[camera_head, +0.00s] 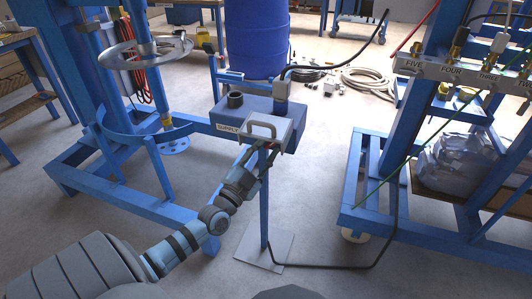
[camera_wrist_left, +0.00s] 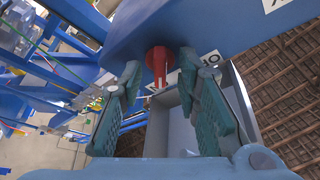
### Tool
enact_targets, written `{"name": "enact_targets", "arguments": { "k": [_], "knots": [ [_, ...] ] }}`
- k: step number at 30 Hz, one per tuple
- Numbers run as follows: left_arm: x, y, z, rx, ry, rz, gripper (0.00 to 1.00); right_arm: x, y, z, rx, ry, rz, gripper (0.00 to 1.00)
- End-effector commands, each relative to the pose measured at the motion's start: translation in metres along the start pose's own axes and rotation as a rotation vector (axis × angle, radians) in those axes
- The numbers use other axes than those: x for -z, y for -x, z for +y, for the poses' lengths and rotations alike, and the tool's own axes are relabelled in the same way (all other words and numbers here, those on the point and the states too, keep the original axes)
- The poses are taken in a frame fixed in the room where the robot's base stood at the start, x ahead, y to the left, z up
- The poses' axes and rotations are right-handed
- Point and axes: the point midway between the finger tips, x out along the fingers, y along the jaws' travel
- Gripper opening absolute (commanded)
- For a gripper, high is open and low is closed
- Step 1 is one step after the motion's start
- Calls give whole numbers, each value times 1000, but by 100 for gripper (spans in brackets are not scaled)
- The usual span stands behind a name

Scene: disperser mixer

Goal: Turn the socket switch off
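The socket box (camera_head: 243,108) is a blue box on a blue post, with a plate marked "SUPPLY" and a pale handle-like frame (camera_head: 262,131) on its near side. In the left wrist view a red switch (camera_wrist_left: 159,64) sticks out from the blue box (camera_wrist_left: 215,25), beside small white labels. My left gripper (camera_wrist_left: 160,70) is open, its two teal fingers on either side of the red switch. I cannot tell whether they touch it. In the head view my left gripper (camera_head: 261,152) is at the box's near side, and the switch is hidden. My right gripper is not in view.
A blue hose rack (camera_head: 370,170) is at right. A blue drum (camera_head: 257,40) stands behind. A grey open-fronted casing (camera_wrist_left: 238,100) adjoins the right finger.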

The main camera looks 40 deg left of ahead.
Motion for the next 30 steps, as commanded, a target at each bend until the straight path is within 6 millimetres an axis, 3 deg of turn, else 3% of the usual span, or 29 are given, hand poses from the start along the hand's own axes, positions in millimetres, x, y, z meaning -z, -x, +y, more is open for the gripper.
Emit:
{"name": "enact_targets", "arguments": {
  "k": [6,12,30],
  "knots": [
    [0,-1,0,0,1,0,30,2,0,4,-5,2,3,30],
    [0,-1,0,0,1,0,0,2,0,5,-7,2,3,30],
    [2,-2,0,34,82,1,0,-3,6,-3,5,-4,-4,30]
  ]
}}
